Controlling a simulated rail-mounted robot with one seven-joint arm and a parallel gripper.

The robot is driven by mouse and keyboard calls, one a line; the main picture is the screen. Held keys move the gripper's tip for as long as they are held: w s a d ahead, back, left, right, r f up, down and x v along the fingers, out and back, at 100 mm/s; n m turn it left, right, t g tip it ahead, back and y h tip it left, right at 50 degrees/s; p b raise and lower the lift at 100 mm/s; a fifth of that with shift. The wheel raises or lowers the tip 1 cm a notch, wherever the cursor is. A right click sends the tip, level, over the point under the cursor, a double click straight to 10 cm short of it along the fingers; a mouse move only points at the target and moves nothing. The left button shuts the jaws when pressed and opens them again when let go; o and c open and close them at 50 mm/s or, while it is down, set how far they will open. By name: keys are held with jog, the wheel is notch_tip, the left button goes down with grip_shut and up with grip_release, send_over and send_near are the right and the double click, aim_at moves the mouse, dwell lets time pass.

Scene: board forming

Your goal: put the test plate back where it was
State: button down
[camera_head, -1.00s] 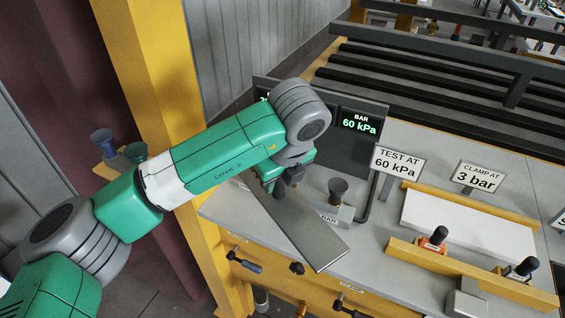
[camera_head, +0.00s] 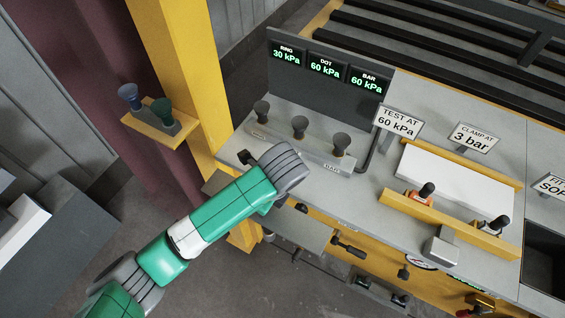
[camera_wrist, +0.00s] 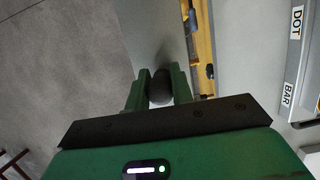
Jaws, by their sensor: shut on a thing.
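The test plate is a flat grey plate (camera_wrist: 155,35) with a dark rounded grip (camera_wrist: 160,86). In the wrist view my gripper (camera_wrist: 159,90) is shut on this grip, one green finger on each side, and the plate stretches away beyond it. In the head view my arm covers the gripper and the middle of the plate. Parts of the grey plate (camera_head: 302,230) show on both sides of my arm, in front of the bench's front edge and over the floor.
A rack of several dark cups (camera_head: 300,127) stands on the bench under displays (camera_head: 326,67) reading RING 30, DOT 60 and BAR 60 kPa. A clamped white board (camera_head: 460,180) lies to the right. A yellow shelf (camera_head: 158,130) with blue and green knobs is at left.

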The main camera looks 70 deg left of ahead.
jog(key=shift+d+f, duration=0.1)
jog(key=shift+d, duration=0.05)
jog(key=w+a+b, duration=0.1)
jog(key=w+a, duration=0.2)
jog(key=a, duration=0.1)
jog(key=w+a+f+b, duration=0.1)
jog(key=w+a, duration=0.2)
jog(key=a, duration=0.1)
jog(key=w+a+b, duration=0.2)
jog(key=w+a, duration=0.1)
jog(key=a, duration=0.1)
jog(key=shift+w+f, duration=0.2)
jog(key=shift+w, duration=0.15)
jog(key=shift+w+a+f, duration=0.15)
jog(key=shift+a, duration=0.05)
jog(key=shift+f, duration=1.6)
jog(key=shift+f, duration=0.1)
jog(key=c, duration=1.2)
grip_release()
